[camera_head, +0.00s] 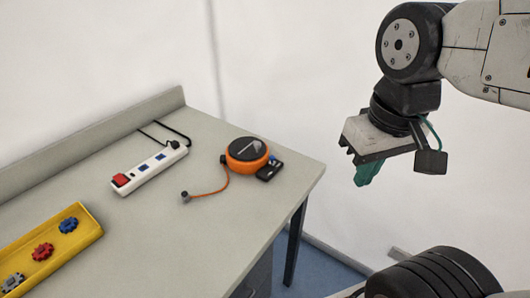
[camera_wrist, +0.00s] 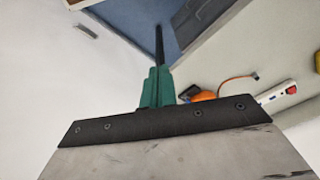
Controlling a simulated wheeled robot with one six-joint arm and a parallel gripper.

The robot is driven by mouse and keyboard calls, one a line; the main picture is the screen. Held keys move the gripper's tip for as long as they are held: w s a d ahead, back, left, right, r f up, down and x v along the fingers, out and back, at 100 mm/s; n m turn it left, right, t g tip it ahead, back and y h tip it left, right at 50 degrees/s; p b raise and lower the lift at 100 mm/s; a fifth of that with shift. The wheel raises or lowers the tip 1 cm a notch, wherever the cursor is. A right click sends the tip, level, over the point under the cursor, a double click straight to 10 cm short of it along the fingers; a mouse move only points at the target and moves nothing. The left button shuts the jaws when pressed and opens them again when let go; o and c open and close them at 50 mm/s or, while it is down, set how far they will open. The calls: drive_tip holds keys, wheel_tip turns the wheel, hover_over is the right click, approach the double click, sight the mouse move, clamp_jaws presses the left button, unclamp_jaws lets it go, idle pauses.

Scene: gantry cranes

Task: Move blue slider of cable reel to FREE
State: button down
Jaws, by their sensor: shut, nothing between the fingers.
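The cable reel (camera_head: 246,152) is a round orange and black reel lying on the table near its right corner. A small black block at its right side carries the blue slider (camera_head: 273,158); its setting is too small to read. An orange cord runs from the reel to a small dark plug (camera_head: 186,196). My gripper (camera_head: 366,178) has green fingers, is shut and empty, and hangs in the air right of the table, apart from the reel. In the wrist view the shut fingers (camera_wrist: 158,88) show, with the reel (camera_wrist: 203,96) partly hidden behind the gripper body.
A white power strip (camera_head: 150,169) with a red switch and blue parts lies left of the reel. A yellow tray (camera_head: 88,238) with red, blue and grey gear-like pieces is at the front left. The table (camera_head: 190,245) has a raised back ledge and bare front middle.

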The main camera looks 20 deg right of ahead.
drive_tip(key=w+d+f+m+y, duration=0.1)
drive_tip(key=w+d+f+m, duration=0.1)
drive_tip(key=w+m, duration=0.8)
drive_tip(key=w+d+f+m+y, duration=0.2)
drive_tip(key=w+m, duration=0.7)
drive_tip(key=w, duration=0.9)
wheel_tip(320, 180, down, 2)
drive_tip(key=shift+d+f+m+g, duration=0.1)
drive_tip(key=shift+d+m+g, duration=0.05)
drive_tip(key=shift+m+g, duration=0.25)
drive_tip(key=shift+w, duration=0.1)
approach(276, 162)
drive_tip(key=d+f, duration=0.1)
drive_tip(key=f, duration=0.1)
drive_tip(key=d+f, duration=0.1)
drive_tip(key=f, duration=0.1)
drive_tip(key=shift+d, duration=0.4)
drive_tip(key=shift+a+f, duration=0.25)
drive_tip(key=shift+a, duration=1)
drive_tip(key=shift+w+a+f, duration=0.2)
drive_tip(key=shift+a, duration=0.45)
